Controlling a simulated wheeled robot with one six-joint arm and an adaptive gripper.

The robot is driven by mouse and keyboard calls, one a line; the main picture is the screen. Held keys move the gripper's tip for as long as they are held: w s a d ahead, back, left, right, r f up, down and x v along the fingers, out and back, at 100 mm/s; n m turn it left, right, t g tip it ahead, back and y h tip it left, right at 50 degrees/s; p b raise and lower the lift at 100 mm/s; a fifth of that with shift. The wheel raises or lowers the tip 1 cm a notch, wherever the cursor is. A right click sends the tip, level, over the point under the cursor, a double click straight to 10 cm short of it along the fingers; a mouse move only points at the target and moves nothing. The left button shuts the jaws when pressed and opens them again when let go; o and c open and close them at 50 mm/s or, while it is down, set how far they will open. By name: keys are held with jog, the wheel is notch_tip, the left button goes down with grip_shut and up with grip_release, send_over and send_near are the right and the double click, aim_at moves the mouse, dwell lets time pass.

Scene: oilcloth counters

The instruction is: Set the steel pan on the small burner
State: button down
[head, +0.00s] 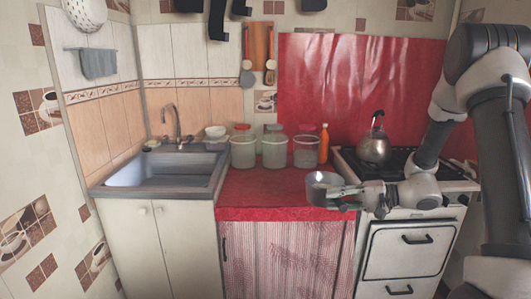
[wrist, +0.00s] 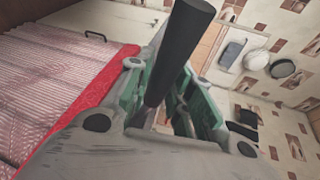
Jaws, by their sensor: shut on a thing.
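The steel pan (head: 321,184) is at the front right part of the red counter, beside the stove. I cannot tell whether it touches the counter or is held just above it. My gripper (head: 345,194) reaches in from the right and is shut on its handle. In the wrist view the dark handle (wrist: 180,48) stands between the fingers of my gripper (wrist: 165,95); the pan's bowl does not show there. The white stove (head: 410,240) is on the right with dark burners (head: 397,160). My arm hides part of its top, and I cannot make out which burner is the small one.
A steel kettle (head: 374,148) stands on the stove's back left. Several lidded jars (head: 243,152) and an orange bottle (head: 323,145) line the back of the red counter (head: 250,192). A sink (head: 160,170) is at left. The counter's front middle is clear.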

jog(key=shift+s, duration=0.35)
jog(key=shift+w+t, duration=0.4)
jog(key=shift+w, duration=0.25)
jog(key=shift+w+d+m+t+h, duration=0.1)
jog(key=shift+w+m+t+h, duration=0.7)
jog(key=shift+w+m+t, duration=0.5)
jog(key=w+d+r+m+t+h, duration=0.3)
jog(key=d+m+t+h, duration=0.3)
jog(key=d+m+h, duration=0.2)
jog(key=shift+w+d+t, duration=0.15)
jog(key=shift+w+t, duration=0.2)
jog(key=shift+t, duration=0.05)
jog(key=shift+w+r, duration=0.1)
jog(key=shift+r, duration=0.05)
